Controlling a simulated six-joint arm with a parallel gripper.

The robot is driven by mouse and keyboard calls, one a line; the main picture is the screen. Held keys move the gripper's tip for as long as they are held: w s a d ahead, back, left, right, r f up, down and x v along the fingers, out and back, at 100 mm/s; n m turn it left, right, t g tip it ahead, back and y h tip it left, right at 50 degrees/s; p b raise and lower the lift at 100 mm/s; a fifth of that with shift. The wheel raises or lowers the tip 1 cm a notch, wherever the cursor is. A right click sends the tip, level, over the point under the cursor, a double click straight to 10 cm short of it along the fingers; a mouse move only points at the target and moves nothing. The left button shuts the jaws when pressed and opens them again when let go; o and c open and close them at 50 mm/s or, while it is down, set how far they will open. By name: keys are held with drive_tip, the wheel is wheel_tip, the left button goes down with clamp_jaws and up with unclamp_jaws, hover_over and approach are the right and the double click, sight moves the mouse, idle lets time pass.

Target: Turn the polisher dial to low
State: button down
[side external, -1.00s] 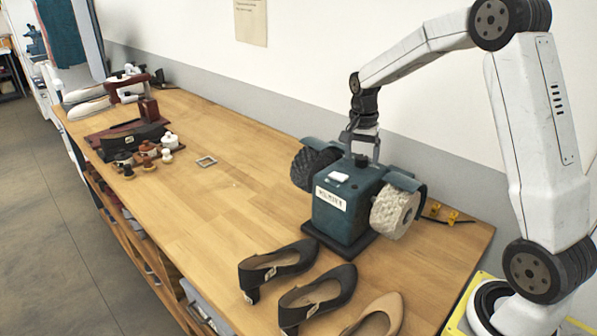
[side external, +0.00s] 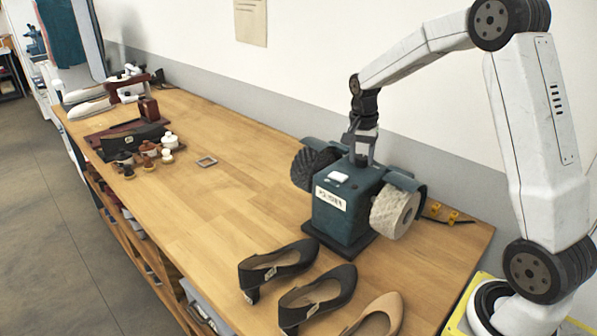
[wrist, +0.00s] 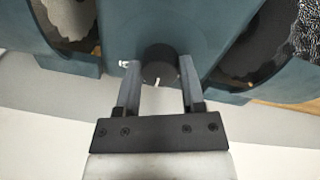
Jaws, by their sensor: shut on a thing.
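The polisher (side external: 345,207) is a teal box with a labelled front, a dark wheel (side external: 306,168) on its left and a pale wheel (side external: 393,211) on its right. Its dial (wrist: 159,66) is a round black knob on the top face, seen in the wrist view. A white pointer line on the knob points down in that view. My gripper (wrist: 159,73) is shut on the dial, one finger on each side. It stands upright over the polisher in the side view (side external: 361,158), hiding the dial there.
Two black shoes (side external: 318,296) and a tan shoe (side external: 377,318) stand in front of the polisher. A small square frame (side external: 206,161) lies on the bench (side external: 215,213). Several jars and brushes (side external: 146,154) are at the far left. The middle of the bench is mostly clear.

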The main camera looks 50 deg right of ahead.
sight(361, 158)
drive_tip(key=shift+n, duration=0.3)
drive_tip(key=n, duration=1.1)
drive_tip(key=shift+s, duration=0.1)
idle(0.3)
drive_tip(key=shift+c, duration=1)
unclamp_jaws()
drive_tip(key=shift+r+t, duration=0.15)
drive_tip(key=shift+t, duration=0.15)
drive_tip(key=shift+a+r, duration=0.15)
drive_tip(key=shift+r, duration=3.6)
